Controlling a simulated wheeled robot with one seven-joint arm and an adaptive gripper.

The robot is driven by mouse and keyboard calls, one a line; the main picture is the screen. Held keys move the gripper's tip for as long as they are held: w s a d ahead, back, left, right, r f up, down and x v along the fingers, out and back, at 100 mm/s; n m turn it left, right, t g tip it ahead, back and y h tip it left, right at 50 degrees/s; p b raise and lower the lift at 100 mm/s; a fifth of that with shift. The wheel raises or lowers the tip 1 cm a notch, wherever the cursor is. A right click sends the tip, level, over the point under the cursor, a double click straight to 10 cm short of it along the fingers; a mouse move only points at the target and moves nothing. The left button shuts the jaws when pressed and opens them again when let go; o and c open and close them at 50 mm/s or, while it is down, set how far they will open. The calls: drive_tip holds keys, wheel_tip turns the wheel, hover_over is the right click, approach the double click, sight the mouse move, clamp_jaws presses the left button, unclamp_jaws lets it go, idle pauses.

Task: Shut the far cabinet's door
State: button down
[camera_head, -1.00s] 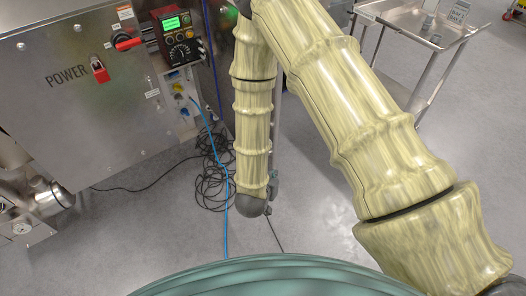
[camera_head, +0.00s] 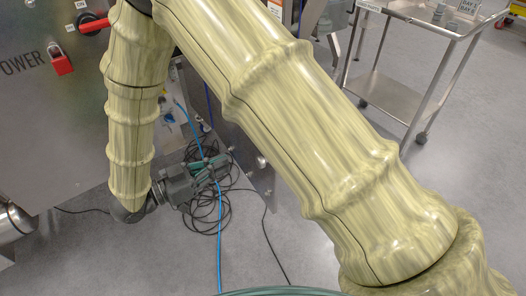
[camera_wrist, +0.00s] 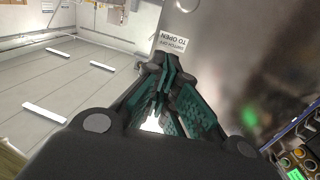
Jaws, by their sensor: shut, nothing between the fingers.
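A metal cabinet (camera_head: 30,110) marked POWER fills the left of the head view. A red padlock (camera_head: 61,63) and a red switch handle (camera_head: 93,26) are on its front. I cannot tell from this view which cabinet is the far one or how its door stands. My gripper (camera_head: 216,166) is low in front of the cabinet's right side, its fingers pointing right.
Coiled black cable (camera_head: 205,210) and a blue hose (camera_head: 219,240) lie on the floor below my gripper. A steel cart (camera_head: 393,95) stands at the upper right. A control box with buttons (camera_wrist: 298,158) is at the wrist view's lower right. Floor between cabinet and cart is partly clear.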

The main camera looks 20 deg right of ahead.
drive_tip(key=b+x, duration=0.3)
drive_tip(key=x, duration=1)
drive_tip(key=shift+d, duration=0.35)
drive_tip(key=shift+r, duration=0.1)
